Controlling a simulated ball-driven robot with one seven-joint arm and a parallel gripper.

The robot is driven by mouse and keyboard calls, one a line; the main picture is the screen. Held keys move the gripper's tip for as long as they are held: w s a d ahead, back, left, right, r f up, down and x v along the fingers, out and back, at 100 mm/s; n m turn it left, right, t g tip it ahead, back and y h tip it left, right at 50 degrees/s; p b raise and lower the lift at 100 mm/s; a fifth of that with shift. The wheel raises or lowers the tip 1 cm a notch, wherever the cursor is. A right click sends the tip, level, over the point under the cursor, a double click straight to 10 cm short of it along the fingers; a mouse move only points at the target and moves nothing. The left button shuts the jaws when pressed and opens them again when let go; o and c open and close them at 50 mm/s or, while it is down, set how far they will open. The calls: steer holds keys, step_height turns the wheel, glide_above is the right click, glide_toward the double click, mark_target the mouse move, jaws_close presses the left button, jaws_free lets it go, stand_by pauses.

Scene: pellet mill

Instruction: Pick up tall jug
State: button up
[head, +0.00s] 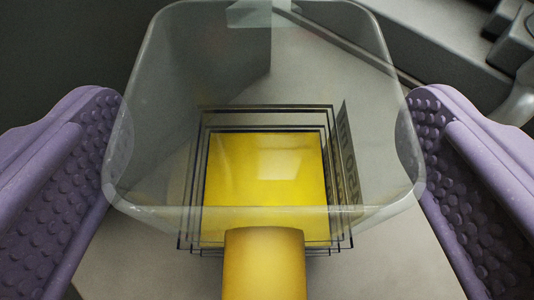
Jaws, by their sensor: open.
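The tall jug (372,120) is a clear, square-rimmed container with rounded corners, seen from above in the head view. A bright yellow square (265,180) shows at its bottom through the clear walls. A yellow handle (264,262) is on its near side, at the bottom of the picture. Dark marking shows on its right wall. My gripper (268,150) is open, with one purple studded finger on each side of the jug. The fingers overlap the rim's left and right edges in the picture; I cannot tell whether they touch it.
The jug stands over a pale grey surface (130,255). Grey equipment (440,50) with a long edge lies at the upper right, and a pale curved part (518,100) is at the right edge. The upper left is dark.

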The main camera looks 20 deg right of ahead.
steer(key=shift+w+d+f, duration=0.1)
steer(key=shift+w, duration=0.25)
steer(key=c, duration=1.7)
steer(key=shift+o, duration=0.2)
